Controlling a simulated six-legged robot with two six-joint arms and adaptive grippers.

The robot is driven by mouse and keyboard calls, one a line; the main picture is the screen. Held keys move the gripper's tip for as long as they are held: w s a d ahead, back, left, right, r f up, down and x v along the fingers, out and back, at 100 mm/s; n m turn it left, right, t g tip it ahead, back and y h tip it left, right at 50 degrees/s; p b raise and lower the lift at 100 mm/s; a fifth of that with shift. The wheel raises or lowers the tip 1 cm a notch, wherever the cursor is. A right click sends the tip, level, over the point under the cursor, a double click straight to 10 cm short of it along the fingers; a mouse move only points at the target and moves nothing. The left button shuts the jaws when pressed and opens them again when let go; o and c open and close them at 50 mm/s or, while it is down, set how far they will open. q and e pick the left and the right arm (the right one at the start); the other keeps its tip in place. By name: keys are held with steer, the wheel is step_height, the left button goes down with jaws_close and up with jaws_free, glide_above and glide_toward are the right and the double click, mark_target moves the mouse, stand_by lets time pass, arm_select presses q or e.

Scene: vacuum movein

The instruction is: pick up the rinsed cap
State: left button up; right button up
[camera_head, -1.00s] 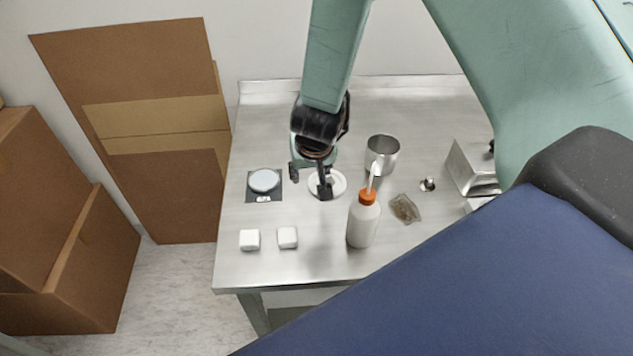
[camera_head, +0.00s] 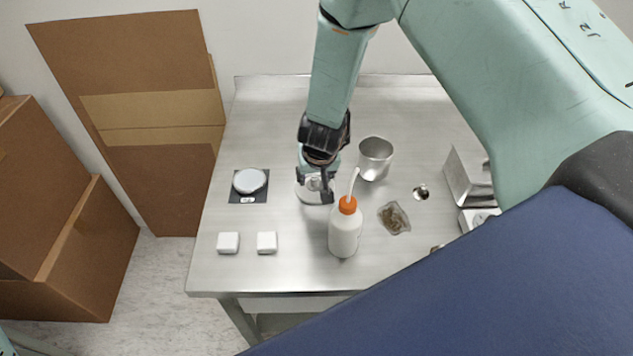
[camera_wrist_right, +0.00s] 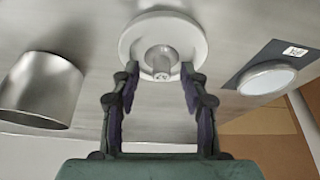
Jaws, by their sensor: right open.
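A small pale grey cylindrical piece (camera_wrist_right: 161,60), seemingly the rinsed cap, sits at the middle of a round white dish (camera_wrist_right: 198,32) in the right wrist view. In the head view the dish (camera_head: 302,192) is on the metal table, partly covered by my right gripper (camera_head: 316,193). My right gripper (camera_wrist_right: 160,74) is open, with its two fingertips on either side of the piece near the dish's edge. It holds nothing; contact with the piece cannot be told. My left gripper is not in view.
A metal beaker (camera_head: 376,158) and a white wash bottle with orange top (camera_head: 344,232) stand close to the right gripper. A small scale (camera_head: 249,183) and two white blocks are to the left. A clear packet (camera_head: 394,218) and a small shiny part (camera_head: 421,192) lie right.

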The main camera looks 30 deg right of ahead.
steer(key=shift+s+r, duration=0.2)
steer(key=shift+c, duration=0.2)
steer(key=shift+a, duration=0.2)
steer(key=shift+c, duration=0.9)
steer(key=shift+w+a, duration=0.1)
steer(key=shift+c, duration=1.4)
steer(key=shift+w+f, duration=0.1)
steer(key=shift+c, duration=0.8)
steer(key=shift+d, duration=0.3)
steer(key=shift+c, duration=1.4)
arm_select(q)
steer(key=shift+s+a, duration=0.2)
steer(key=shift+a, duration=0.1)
arm_select(e)
steer(key=shift+s+a, duration=0.1)
steer(key=shift+s, duration=0.1)
jaws_close()
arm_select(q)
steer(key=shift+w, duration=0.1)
arm_select(e)
steer(key=shift+w+a, duration=0.1)
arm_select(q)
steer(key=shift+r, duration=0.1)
